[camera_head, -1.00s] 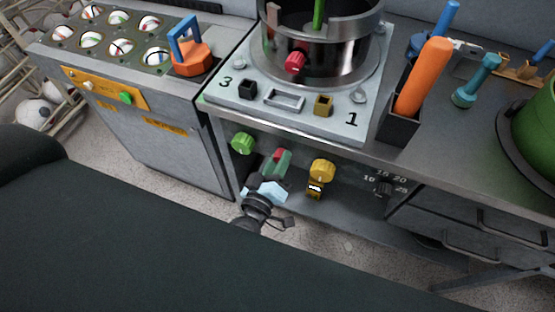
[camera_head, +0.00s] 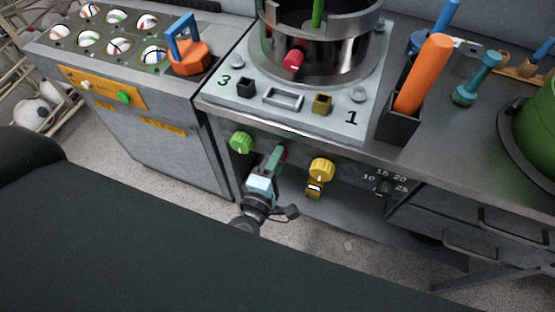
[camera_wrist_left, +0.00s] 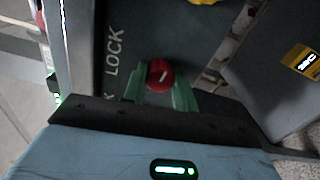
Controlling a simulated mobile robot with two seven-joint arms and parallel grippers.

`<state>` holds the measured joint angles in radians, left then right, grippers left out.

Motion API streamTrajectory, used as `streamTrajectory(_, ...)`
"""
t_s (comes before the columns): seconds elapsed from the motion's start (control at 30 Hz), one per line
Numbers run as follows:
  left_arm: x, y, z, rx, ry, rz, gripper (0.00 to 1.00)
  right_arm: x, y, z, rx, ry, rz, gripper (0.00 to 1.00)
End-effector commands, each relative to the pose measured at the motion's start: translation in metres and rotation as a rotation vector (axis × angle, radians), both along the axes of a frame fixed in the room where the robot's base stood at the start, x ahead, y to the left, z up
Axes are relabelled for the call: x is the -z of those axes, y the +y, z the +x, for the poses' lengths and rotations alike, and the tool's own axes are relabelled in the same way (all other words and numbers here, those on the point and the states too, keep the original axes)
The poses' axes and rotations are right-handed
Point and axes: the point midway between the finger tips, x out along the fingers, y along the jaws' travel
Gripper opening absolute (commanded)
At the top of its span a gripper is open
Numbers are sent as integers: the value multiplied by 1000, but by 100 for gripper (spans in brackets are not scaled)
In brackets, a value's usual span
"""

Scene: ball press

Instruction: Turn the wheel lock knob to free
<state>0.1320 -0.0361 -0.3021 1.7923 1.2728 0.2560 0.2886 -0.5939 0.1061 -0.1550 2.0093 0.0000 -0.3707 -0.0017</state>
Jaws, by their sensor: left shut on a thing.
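The red knob (camera_wrist_left: 160,72) with a pale pointer mark is on the dark front panel, beside the white word LOCK in the left wrist view. My left gripper (camera_wrist_left: 158,86) has its green fingers on both sides of this knob and is shut on it. In the head view my left gripper (camera_head: 277,157) reaches up to the panel below the press. Only a sliver of the red knob (camera_head: 284,155) shows there behind the fingers. Any second label around the knob is hidden or out of view. My right gripper is not in view.
A green knob (camera_head: 241,141) is left of my left gripper, and a yellow knob (camera_head: 322,169) is right of it. The press plate (camera_head: 300,118) overhangs above. A black dial (camera_head: 383,187) is farther right. The floor below the panel is open.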

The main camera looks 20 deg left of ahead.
Motion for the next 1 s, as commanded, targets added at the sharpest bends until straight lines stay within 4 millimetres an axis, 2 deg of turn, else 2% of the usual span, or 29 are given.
streamTrajectory(0.3,0,0,0,-1,5,-117,6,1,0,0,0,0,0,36)
streamTrajectory(0.83,0,0,0,-1,5,-139,6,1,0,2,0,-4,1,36)
streamTrajectory(0.87,0,0,0,-1,5,-139,31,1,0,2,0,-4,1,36)
streamTrajectory(1.0,0,0,0,-1,5,-138,49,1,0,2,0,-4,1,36)
